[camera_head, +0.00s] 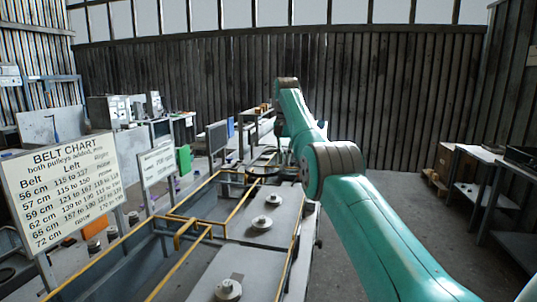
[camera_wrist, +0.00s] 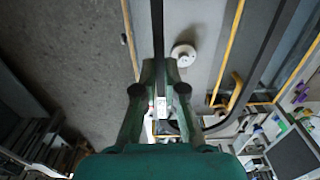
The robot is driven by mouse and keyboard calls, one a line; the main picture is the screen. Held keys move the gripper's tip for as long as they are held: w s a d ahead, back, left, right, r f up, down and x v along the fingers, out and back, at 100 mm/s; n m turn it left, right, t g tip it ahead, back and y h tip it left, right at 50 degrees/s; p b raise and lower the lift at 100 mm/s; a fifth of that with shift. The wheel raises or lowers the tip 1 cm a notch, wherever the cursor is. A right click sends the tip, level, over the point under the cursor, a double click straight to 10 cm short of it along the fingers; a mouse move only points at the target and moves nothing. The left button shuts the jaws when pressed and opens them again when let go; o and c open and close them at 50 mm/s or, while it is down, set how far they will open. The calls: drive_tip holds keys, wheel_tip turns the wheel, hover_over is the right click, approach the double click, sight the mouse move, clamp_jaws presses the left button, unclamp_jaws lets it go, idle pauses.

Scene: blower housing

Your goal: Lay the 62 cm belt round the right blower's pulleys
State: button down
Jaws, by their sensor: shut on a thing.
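My gripper (camera_wrist: 160,88) is shut on a black belt (camera_wrist: 157,35) in the wrist view. The belt is a large loop; its far side (camera_wrist: 262,60) curves round at the lower right. In the head view the belt (camera_head: 262,172) shows as a dark loop above the far end of the blower housing, left of my arm; my fingers are hard to make out there. A pale round pulley (camera_wrist: 183,55) lies below and beside the held strand, not visibly touched by it. In the head view, several pulleys stand on grey plates: one far (camera_head: 273,199), one middle (camera_head: 261,223), one near (camera_head: 228,290).
Yellow rails (camera_head: 236,212) edge the housing's bays. A belt chart board (camera_head: 65,185) stands at left, with a smaller sign (camera_head: 157,165) behind it. Benches with equipment stand at the back left. Shelves (camera_head: 475,190) stand at right; the floor between is clear.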

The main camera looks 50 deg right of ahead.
hover_over(282, 216)
wheel_tip(282, 216, down, 16)
drive_tip(key=shift+s+r, duration=0.15)
drive_tip(key=shift+r, duration=0.1)
drive_tip(key=shift+f, duration=1.2)
drive_tip(key=shift+a+f, duration=0.1)
drive_tip(key=shift+f, duration=0.85)
idle(1.7)
drive_tip(key=c, duration=1.2)
unclamp_jaws()
drive_tip(key=shift+r, duration=0.1)
